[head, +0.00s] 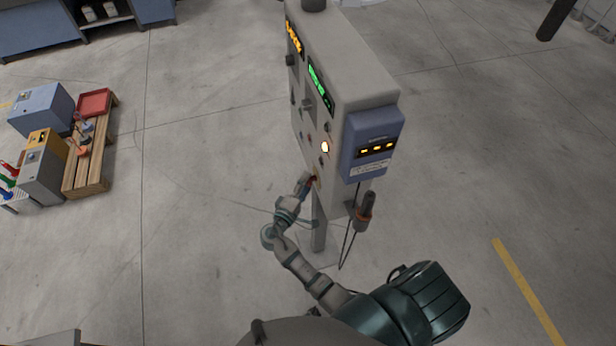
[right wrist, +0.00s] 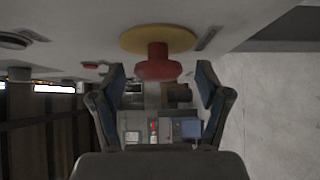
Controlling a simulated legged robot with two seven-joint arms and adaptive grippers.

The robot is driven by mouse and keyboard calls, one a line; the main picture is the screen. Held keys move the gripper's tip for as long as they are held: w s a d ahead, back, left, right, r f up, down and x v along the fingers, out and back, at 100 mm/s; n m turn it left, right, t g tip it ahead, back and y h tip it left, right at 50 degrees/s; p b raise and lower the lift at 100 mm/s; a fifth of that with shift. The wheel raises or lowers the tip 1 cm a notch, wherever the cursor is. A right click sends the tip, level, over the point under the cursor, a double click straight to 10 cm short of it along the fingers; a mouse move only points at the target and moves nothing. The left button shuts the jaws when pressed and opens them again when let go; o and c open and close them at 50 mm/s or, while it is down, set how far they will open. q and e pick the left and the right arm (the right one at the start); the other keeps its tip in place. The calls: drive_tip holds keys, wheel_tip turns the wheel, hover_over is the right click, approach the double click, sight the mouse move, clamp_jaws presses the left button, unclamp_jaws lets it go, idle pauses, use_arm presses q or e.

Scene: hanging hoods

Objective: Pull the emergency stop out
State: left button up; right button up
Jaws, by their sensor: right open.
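The emergency stop (right wrist: 158,66) shows in the right wrist view as a red mushroom button on a yellow disc (right wrist: 158,39), set on the grey panel face. My right gripper (right wrist: 160,82) is open, with one finger on each side of the red button head. I cannot tell whether the fingers touch it. In the head view my right gripper (head: 309,182) is at the lower front of the grey control cabinet (head: 350,65) and mostly hides the button. My left gripper is not in view.
A blue box (head: 370,140) with lit displays is on the cabinet's side, and a pendant (head: 366,205) hangs below it on a cable. A wooden pallet (head: 88,155) with coloured boxes stands at left. The floor around the cabinet is mostly clear.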

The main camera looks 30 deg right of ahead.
drive_tip(key=shift+x, duration=1.1)
drive_tip(key=shift+w+a, duration=0.1)
drive_tip(key=shift+a, duration=0.15)
drive_tip(key=shift+a+r, duration=0.1)
drive_tip(key=shift+a, duration=0.05)
drive_tip(key=c, duration=0.8)
clamp_jaws()
drive_tip(key=shift+a+b, duration=0.35)
drive_tip(key=shift+a, duration=0.05)
drive_tip(key=o, duration=0.8)
unclamp_jaws()
drive_tip(key=shift+w, duration=0.15)
